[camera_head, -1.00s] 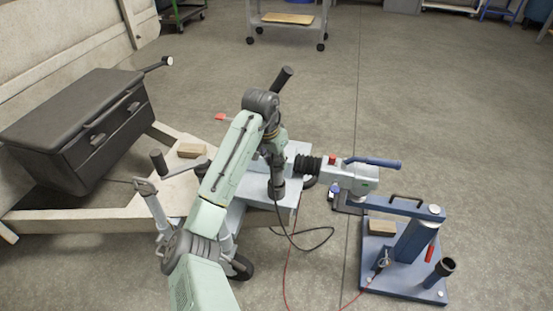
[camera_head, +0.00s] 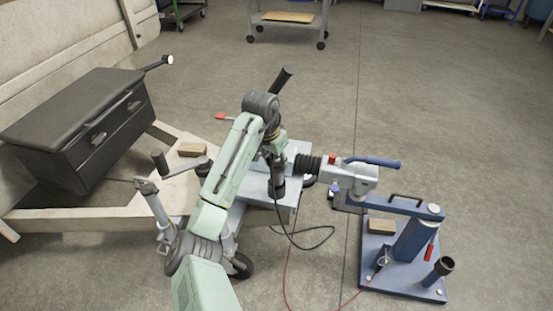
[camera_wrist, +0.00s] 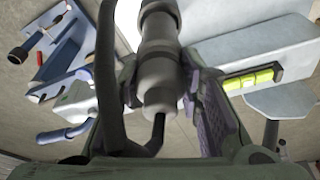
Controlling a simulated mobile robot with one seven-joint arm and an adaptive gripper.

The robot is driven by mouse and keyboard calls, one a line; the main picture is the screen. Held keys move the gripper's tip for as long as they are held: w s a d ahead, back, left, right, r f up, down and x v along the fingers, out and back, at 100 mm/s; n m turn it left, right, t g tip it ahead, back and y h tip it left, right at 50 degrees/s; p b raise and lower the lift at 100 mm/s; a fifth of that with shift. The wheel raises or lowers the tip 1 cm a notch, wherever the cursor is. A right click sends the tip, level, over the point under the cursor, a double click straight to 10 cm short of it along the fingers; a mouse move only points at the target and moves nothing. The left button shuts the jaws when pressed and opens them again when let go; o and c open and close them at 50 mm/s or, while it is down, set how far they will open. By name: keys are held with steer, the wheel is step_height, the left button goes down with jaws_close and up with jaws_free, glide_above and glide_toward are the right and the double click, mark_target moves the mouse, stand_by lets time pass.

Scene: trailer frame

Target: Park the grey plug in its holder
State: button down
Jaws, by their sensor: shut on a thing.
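The grey plug (camera_wrist: 158,75) is a stepped cylinder between the jaws of my gripper (camera_wrist: 160,92) in the wrist view. The jaws are shut on it from both sides, and a dark cable runs beside it. In the head view, my gripper (camera_head: 276,178) hangs over the light grey trailer coupling plate (camera_head: 252,195), left of the black bellows. The plug's lower end is hard to make out there, so I cannot tell whether it touches anything. A black open-topped cup (camera_head: 444,266) stands on the blue stand at the right; I cannot tell if it is the plug's holder.
The blue stand (camera_head: 408,252) carries a coupling head with a blue handle (camera_head: 372,162). A black cable (camera_head: 318,243) loops on the floor, and a red cable (camera_head: 286,275) runs to the stand. A black toolbox (camera_head: 85,130) sits left.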

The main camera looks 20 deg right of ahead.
mark_target(276, 170)
steer(key=shift+f+b, duration=0.6)
steer(key=shift+f, duration=1.75)
steer(key=c, duration=1.1)
jaws_free()
steer(key=shift+o, duration=0.2)
steer(key=v, duration=1.2)
steer(key=shift+r, duration=0.1)
